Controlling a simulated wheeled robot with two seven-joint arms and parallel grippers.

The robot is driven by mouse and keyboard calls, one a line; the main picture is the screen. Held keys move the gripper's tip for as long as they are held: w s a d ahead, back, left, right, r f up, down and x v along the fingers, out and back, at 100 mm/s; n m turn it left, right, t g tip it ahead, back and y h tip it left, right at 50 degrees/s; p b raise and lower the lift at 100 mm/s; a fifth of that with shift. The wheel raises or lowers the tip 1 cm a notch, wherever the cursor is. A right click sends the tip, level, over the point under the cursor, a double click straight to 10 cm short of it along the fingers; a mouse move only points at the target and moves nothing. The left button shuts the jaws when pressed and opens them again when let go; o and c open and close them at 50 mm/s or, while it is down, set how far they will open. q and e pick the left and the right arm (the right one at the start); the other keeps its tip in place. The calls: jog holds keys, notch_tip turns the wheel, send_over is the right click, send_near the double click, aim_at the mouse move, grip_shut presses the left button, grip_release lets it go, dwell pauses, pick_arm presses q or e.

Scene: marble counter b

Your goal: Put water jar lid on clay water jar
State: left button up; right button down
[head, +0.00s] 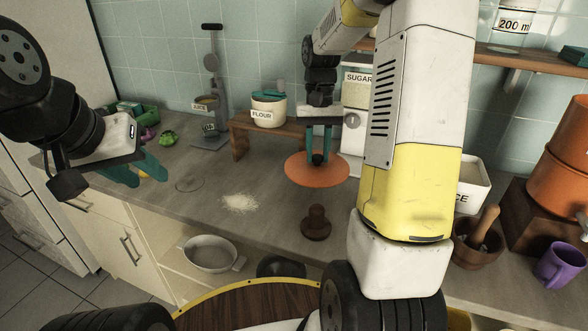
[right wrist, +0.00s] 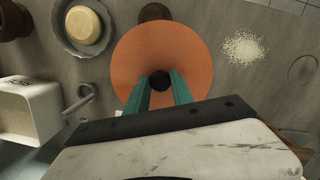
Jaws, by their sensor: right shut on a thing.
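The water jar lid (head: 318,178) is a flat orange disc with a dark knob. My right gripper (head: 319,150) is shut on the knob and holds the lid level above the counter, near the middle. In the right wrist view the lid (right wrist: 185,62) spreads out beyond the teal fingers (right wrist: 160,88). The clay water jar (head: 557,190) is the large orange vessel at the right edge, partly cut off, on a dark wooden stand. It is well to the right of the lid. My left gripper (head: 138,172) is open and empty over the counter's left part.
A brown wooden piece (head: 317,222) stands in front of the lid. A mortar with pestle (head: 478,243) and a purple mug (head: 562,266) stand at the right front, near the jar. Flour and sugar containers stand behind. White powder (head: 240,203) lies on open counter at the left.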

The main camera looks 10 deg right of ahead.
aim_at(307, 165)
jog(key=w+a, duration=0.2)
jog(key=w, duration=0.1)
notch_tip(307, 165, down, 6)
notch_tip(307, 165, down, 5)
jog(key=shift+w+a+f, duration=0.1)
jog(key=shift+f, duration=0.15)
jog(key=shift+f, duration=0.1)
jog(key=c, duration=1.1)
grip_release()
